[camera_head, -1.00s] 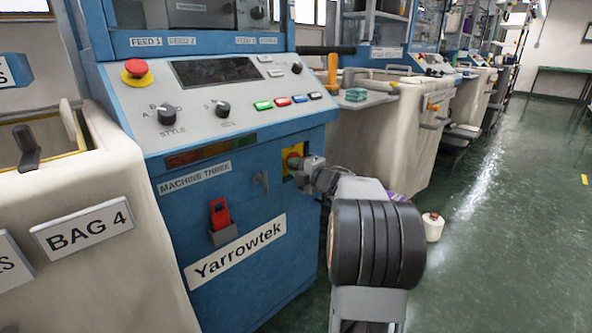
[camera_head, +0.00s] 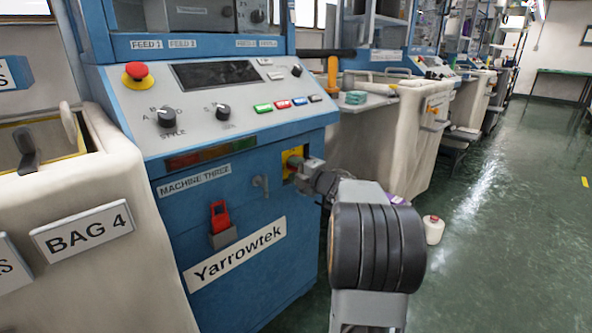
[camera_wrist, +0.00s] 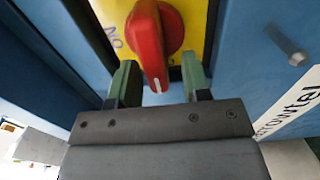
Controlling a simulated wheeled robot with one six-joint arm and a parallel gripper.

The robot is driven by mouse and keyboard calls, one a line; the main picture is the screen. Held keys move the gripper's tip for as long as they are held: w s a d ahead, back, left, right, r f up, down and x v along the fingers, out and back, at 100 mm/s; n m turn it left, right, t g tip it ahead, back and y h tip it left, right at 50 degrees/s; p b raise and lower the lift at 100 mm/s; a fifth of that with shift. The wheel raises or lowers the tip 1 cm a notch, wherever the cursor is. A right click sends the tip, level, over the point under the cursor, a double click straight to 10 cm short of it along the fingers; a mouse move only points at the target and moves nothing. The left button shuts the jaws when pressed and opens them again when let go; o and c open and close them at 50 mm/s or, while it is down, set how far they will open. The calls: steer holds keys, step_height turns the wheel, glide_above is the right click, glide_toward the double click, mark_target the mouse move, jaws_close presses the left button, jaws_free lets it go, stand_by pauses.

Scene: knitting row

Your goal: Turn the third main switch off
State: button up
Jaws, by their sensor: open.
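The red rotary switch (camera_head: 293,163) sits on a yellow plate (camera_wrist: 205,22) on the blue front of the machine labelled MACHINE THREE. In the wrist view the red knob (camera_wrist: 150,40) is large, and its handle with a white mark points down. Letters looking like "NO" show on the plate to its left. My gripper (camera_wrist: 160,82) is open, with one green finger on each side of the handle's lower end. I see gaps between fingers and handle. In the head view my gripper (camera_head: 312,172) is at the switch and partly hides it.
A red tag (camera_head: 219,215) and a grey hook (camera_head: 261,185) are on the machine front, left of the switch. A red emergency button (camera_head: 135,73) is on the panel above. A cream bin (camera_head: 375,135) stands right of the machine.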

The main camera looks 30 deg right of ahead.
steer(key=s+d+p, duration=0.2)
steer(key=s+p, duration=0.2)
steer(key=s, duration=0.9)
steer(key=shift+s+d, duration=0.2)
steer(key=shift+s, duration=0.05)
steer(key=w+a+r+m+g+h+p, duration=0.2)
steer(key=a+r+m+h+p, duration=0.2)
steer(key=r+m+p, duration=0.5)
steer(key=w+a+r+m+g+h+p, duration=0.1)
steer(key=a+r+m+g+h+p, duration=0.25)
steer(key=r+p, duration=0.9)
steer(key=s+a+r+m+g+y+p, duration=0.2)
steer(key=s+a+r+m+g+p, duration=0.1)
steer(key=s+a+p, duration=0.4)
steer(key=s+a+r+m+g+y+p, duration=0.2)
steer(key=s+a+r+m+g+p, duration=0.1)
steer(key=s+a+p, duration=0.4)
steer(key=a+m+g+p, duration=0.1)
steer(key=a+g+p, duration=0.1)
steer(key=a, duration=0.3)
steer(key=shift+s+r+p, duration=0.15)
steer(key=shift+r+p, duration=0.2)
steer(key=shift+p, duration=0.1)
steer(key=shift+m+g, duration=0.25)
